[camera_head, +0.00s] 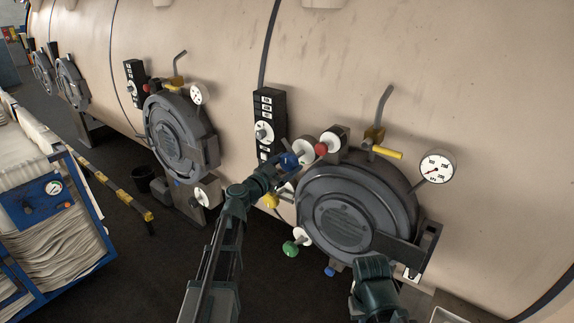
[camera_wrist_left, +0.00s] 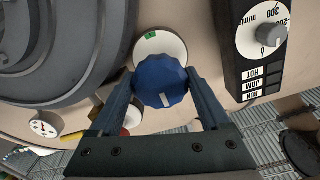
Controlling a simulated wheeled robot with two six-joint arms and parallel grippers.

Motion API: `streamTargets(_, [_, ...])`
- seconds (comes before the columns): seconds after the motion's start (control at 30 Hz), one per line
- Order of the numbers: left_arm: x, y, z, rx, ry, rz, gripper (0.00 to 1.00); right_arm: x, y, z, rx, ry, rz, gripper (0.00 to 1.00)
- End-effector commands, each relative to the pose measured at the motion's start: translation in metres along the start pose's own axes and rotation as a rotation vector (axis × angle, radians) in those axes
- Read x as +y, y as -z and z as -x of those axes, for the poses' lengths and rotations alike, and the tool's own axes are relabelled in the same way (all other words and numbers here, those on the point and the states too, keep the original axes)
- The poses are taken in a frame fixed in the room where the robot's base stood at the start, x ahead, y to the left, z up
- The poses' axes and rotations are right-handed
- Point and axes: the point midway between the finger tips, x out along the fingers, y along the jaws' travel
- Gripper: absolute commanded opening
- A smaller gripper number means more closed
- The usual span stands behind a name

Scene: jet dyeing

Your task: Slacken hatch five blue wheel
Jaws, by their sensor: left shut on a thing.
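The blue wheel (camera_head: 289,160) is at the upper left of the nearest round grey hatch (camera_head: 345,215). In the left wrist view the blue wheel (camera_wrist_left: 160,82) is faceted, with a white mark on its face, in front of a pale round disc with a green mark (camera_wrist_left: 152,36). My left gripper (camera_wrist_left: 162,79) is shut on the blue wheel, a finger on each side of it. In the head view my left gripper (camera_head: 279,170) partly hides the wheel. My right arm's end (camera_head: 372,273) is low in front of the hatch's lower right; its fingers cannot be made out.
A red knob (camera_head: 321,149), yellow knob (camera_head: 271,201) and green knob (camera_head: 290,248) sit around the hatch rim. A black control box (camera_head: 268,120) is close on the left. A gauge (camera_head: 436,167) and yellow handle (camera_head: 387,152) are at upper right. A blue-framed cart (camera_head: 85,205) stands left.

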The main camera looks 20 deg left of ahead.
Motion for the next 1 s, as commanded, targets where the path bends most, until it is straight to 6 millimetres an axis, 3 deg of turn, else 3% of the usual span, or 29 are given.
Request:
streamTargets(0.03, [0.002, -0.001, 0.001, -0.002, -0.004, -0.005, 0.24, 0.0, 0.0, -0.001, 0.0, 0.0, 0.0, 0.0])
streamTargets(0.07, [0.002, -0.001, 0.001, -0.002, -0.004, -0.005, 0.85, 0.0, 0.0, -0.001, 0.0, 0.0, 0.0, 0.0])
streamTargets(0.13, [0.002, -0.001, 0.001, -0.001, -0.003, -0.004, 0.98, 0.0, 0.0, -0.001, 0.0, 0.0, 0.0, 0.0])
streamTargets(0.47, [0.001, 0.0, 0.006, -0.001, 0.0, -0.001, 1.0, 0.0, 0.0, 0.0, 0.0, 0.0, 0.0, 0.0])
streamTargets(0.57, [0.001, 0.0, 0.019, -0.001, 0.002, 0.0, 1.0, 0.0, 0.0, 0.0, 0.0, 0.0, 0.0, 0.0])
streamTargets(1.0, [0.002, 0.0, 0.11, -0.001, 0.001, -0.002, 1.0, 0.0, 0.0, 0.0, 0.0, 0.0, 0.0, 0.0])
